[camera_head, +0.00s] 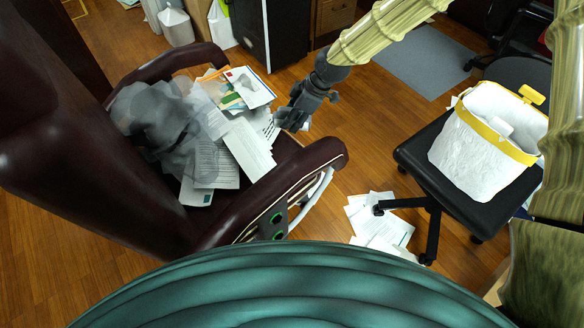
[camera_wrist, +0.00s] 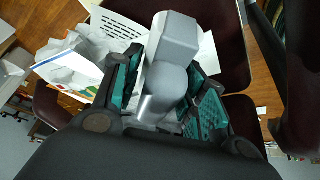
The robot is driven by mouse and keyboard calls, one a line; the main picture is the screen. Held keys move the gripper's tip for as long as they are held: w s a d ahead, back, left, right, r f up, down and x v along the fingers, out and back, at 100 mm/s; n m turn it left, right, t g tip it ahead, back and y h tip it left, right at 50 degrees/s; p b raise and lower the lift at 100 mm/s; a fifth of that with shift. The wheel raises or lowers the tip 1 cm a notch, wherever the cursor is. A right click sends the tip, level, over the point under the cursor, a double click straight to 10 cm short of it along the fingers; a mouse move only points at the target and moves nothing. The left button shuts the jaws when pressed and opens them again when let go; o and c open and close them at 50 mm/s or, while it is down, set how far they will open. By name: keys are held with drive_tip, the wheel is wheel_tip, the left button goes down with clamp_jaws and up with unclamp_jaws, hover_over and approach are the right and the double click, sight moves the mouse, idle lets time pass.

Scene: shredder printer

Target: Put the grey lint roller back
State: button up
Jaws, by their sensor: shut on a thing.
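My gripper (camera_head: 300,105) is in the head view, over the right side of the dark red armchair, near the armrest. In the wrist view my gripper (camera_wrist: 165,92) has its teal-padded fingers on both sides of the grey lint roller (camera_wrist: 172,65) and is shut on it. The roller's blocky end points away from the gripper, with papers and the dark red chair behind it. Its lower part is hidden between the fingers. In the head view the roller is too small to make out clearly.
The armchair (camera_head: 75,130) holds loose papers (camera_head: 248,148) and a crumpled grey translucent thing (camera_head: 165,120). A white bin with a yellow rim (camera_head: 475,135) stands on a black seat (camera_head: 425,160) at right. Papers (camera_head: 380,225) lie on the wooden floor between them.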

drive_tip(key=shift+f+b, duration=3.45)
drive_tip(key=shift+f, duration=4.95)
drive_tip(key=o, duration=1.4)
drive_tip(key=shift+f, duration=0.1)
drive_tip(key=shift+c, duration=0.2)
drive_tip(key=p+v, duration=0.1)
drive_tip(key=v, duration=1.1)
drive_tip(key=shift+p, duration=0.4)
